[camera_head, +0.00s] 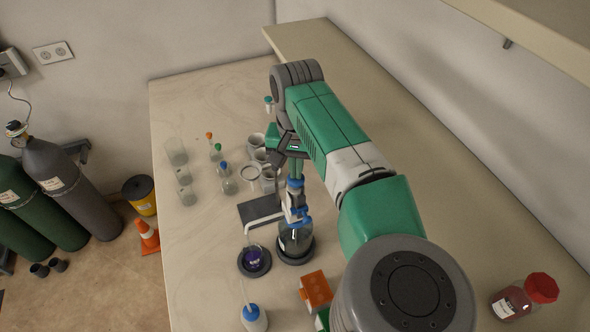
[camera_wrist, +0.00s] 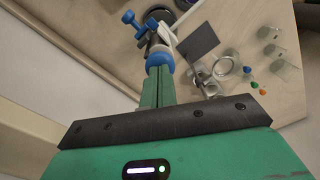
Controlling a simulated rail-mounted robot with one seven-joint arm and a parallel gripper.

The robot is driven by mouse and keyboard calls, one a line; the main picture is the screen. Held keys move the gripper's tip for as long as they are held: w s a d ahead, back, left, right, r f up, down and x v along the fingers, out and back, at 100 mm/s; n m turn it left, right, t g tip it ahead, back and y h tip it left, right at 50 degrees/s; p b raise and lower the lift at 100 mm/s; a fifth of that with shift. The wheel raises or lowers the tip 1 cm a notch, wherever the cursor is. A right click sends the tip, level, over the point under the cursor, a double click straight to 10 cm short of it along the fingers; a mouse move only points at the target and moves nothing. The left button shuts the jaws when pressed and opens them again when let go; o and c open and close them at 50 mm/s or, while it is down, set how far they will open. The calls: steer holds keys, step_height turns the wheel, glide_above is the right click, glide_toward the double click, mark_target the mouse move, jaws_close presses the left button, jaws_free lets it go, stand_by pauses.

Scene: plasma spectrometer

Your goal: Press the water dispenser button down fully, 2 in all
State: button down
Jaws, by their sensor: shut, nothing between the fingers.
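The water dispenser (camera_head: 296,236) is a clear bottle with a white and blue pump head, standing on a dark round base. Its blue top button (camera_head: 295,184) faces up and also shows in the wrist view (camera_wrist: 160,59). My gripper (camera_head: 295,174) is shut and empty, pointing down, with its green fingertips right above the button. In the wrist view the closed fingers (camera_wrist: 157,75) overlap the button's edge; I cannot tell whether they touch it. The dispenser's white spout reaches left over a small vessel with purple content (camera_head: 253,258) on a dark round base.
A dark flat plate (camera_head: 260,209) lies behind the dispenser. Beakers and flasks with coloured caps (camera_head: 227,180) stand at the back left. An orange block (camera_head: 316,290) and a wash bottle (camera_head: 254,318) stand in front.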

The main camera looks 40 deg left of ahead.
steer(key=shift+f, duration=0.85)
steer(key=shift+r+p, duration=0.2)
steer(key=shift+p, duration=0.1)
steer(key=shift+r+p, duration=2.25)
steer(key=shift+f, duration=0.1)
stand_by(1.5)
